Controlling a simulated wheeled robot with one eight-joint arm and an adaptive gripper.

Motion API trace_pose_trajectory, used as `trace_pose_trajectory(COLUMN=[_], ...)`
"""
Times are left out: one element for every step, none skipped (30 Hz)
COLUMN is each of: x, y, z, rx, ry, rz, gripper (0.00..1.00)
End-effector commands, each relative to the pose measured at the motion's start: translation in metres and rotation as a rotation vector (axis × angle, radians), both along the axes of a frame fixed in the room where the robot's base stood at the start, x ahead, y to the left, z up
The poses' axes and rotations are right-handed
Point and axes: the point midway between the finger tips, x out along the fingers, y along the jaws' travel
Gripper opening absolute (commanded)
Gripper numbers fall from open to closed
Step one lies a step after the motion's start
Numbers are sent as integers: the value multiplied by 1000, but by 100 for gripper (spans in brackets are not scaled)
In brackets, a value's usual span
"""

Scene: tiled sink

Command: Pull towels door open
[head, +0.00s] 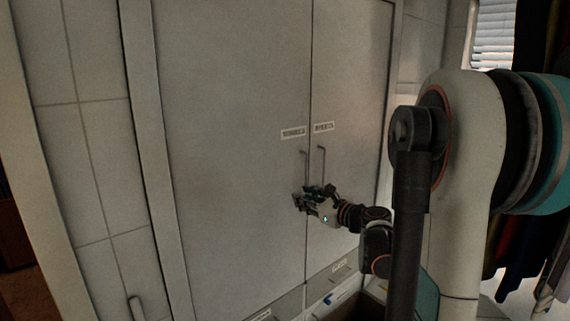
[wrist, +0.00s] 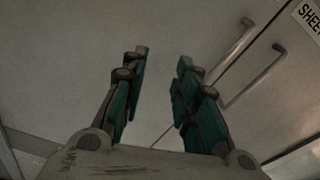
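A tall pale cabinet has two doors meeting at a vertical seam. The left door (head: 225,130) and right door (head: 350,90) each carry a small label, unreadable in the head view. In the wrist view, a label starting "SHEE" (wrist: 308,16) is on the right door's side. The left handle (head: 305,168) and right handle (head: 321,160) flank the seam; the wrist view also shows the left handle (wrist: 234,50) and right handle (wrist: 254,78). My gripper (head: 304,200) is open and empty, just below the handles near the seam. Both doors look shut.
Drawers (head: 334,272) with labels lie below the doors.

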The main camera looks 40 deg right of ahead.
Motion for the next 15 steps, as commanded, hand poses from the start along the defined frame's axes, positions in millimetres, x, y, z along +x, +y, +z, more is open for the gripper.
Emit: trace_pose_trajectory(x=[-10, -15, -21, -25, -29, -32, -34, -35, -35, -33, -31, -27, -23, -18, -12], y=[-28, -42, -57, -65, -73, -80, -85, -88, -90, -92, -92, -93, -93, -93, -94], z=[10, 12, 15, 17, 18, 19, 20, 20, 21, 21, 20, 20, 20, 20, 20], rx=[68, 108, 153, 181, 205, 230, 245, 255, 263, 268, 270, 270, 270, 269, 269], ry=[-25, -40, -57, -69, -80, -90, -96, -101, -105, -106, -108, -107, -107, -107, -106], rz=[-53, -78, -106, -123, -137, -151, -157, -163, -168, -170, -171, -170, -169, -168, -168], gripper=[28, 28, 28, 28, 28, 28, 28, 28, 28, 28, 28, 28, 28, 28, 28])
